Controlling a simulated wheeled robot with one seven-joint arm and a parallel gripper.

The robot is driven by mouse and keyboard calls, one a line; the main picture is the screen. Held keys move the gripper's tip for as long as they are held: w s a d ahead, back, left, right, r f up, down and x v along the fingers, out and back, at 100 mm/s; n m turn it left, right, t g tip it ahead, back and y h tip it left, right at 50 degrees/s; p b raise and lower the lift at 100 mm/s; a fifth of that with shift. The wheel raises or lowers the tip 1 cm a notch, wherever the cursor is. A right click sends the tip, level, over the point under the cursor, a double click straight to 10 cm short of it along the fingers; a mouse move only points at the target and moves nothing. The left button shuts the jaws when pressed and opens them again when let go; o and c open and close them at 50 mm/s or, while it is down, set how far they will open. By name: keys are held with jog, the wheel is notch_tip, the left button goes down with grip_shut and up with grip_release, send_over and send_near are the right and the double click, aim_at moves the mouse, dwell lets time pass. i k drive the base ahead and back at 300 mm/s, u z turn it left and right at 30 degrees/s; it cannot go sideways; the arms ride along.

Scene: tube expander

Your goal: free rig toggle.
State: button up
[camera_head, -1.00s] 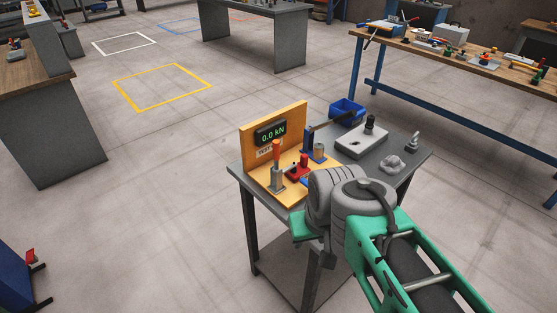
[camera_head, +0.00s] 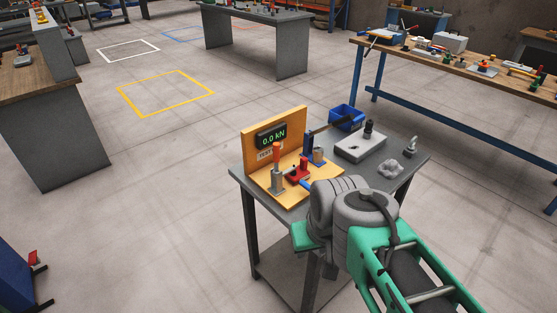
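The test rig stands on a small grey table. It has an orange-tan base and back panel (camera_head: 292,120), with a black display (camera_head: 271,135) reading 0.0 kN. At its left front is an upright orange-red handle (camera_head: 276,155) on a grey metal body (camera_head: 277,181). To its right are a red block (camera_head: 298,172) and a blue upright part (camera_head: 308,147) with a dark bar reaching right. I cannot tell which part is the toggle. My arm's grey wrist and green link cover the table's near right part. My gripper's fingers do not show.
On the grey table (camera_head: 405,172) are a light grey block with a black knob (camera_head: 360,147), a grey lumpy part (camera_head: 388,168) and a small metal fitting (camera_head: 410,147). A blue bin (camera_head: 346,117) is at the back. A wooden workbench (camera_head: 480,78) stands behind right.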

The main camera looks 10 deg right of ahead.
aim_at(276, 145)
jog(key=k, duration=1.15)
jog(key=u, duration=0.75)
jog(key=i, duration=1.6)
jog(key=z, duration=0.4)
jog(key=i, duration=0.55)
